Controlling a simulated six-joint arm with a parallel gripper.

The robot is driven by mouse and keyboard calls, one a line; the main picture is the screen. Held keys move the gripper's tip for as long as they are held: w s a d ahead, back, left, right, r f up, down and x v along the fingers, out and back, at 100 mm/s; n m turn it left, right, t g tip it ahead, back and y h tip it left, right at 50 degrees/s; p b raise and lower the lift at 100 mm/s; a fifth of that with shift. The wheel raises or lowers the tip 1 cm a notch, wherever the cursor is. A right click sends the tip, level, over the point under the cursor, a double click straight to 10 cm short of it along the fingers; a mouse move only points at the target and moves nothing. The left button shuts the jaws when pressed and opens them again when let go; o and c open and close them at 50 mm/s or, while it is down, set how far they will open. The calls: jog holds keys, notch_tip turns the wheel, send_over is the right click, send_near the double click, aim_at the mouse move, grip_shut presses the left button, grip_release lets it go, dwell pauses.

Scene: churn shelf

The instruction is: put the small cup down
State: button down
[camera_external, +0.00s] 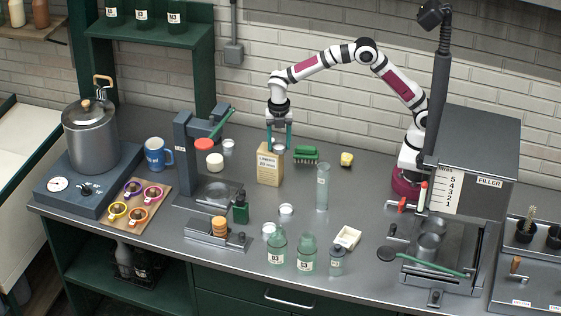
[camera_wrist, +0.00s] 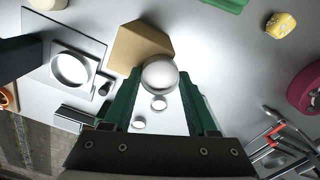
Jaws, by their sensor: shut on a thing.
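My gripper (camera_external: 279,143), with green fingers, points down above the steel counter, just behind and above the tan paper box (camera_external: 269,168). It is shut on a small shiny metal cup (camera_external: 279,149). In the wrist view the cup (camera_wrist: 159,76) sits between the fingertips, with the box (camera_wrist: 140,47) beside it. The cup appears held above the counter, but its exact height is hard to tell. Two similar small cups stand toward the front, one (camera_external: 286,209) near the middle and one (camera_external: 268,229) behind a green bottle.
A green brush (camera_external: 306,154) and a yellow object (camera_external: 346,159) lie to the right. A tall clear cylinder (camera_external: 322,187) stands in front of the brush. Bare counter lies around the cylinder.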

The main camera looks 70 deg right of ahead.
aim_at(279, 148)
jog(key=shift+f, duration=0.1)
jog(key=shift+c, duration=1)
grip_release()
notch_tip(279, 148, up, 12)
jog(key=s+d+r+m, duration=0.3)
jog(key=s+d+m, duration=0.3)
jog(key=s+m, duration=0.45)
jog(key=s+d+f+m+y, duration=0.1)
jog(key=s+d+f+m, duration=0.1)
jog(key=s+m, duration=0.6)
jog(key=s+d+f+m, duration=0.1)
jog(key=s+f+m, duration=0.3)
jog(key=s+m, duration=0.5)
jog(key=s, duration=0.4)
jog(key=shift+d+f+y, duration=0.25)
jog(key=shift+d+y, duration=0.1)
jog(key=shift+y, duration=0.05)
jog(key=shift+s+m, duration=0.1)
jog(key=shift+m, duration=0.15)
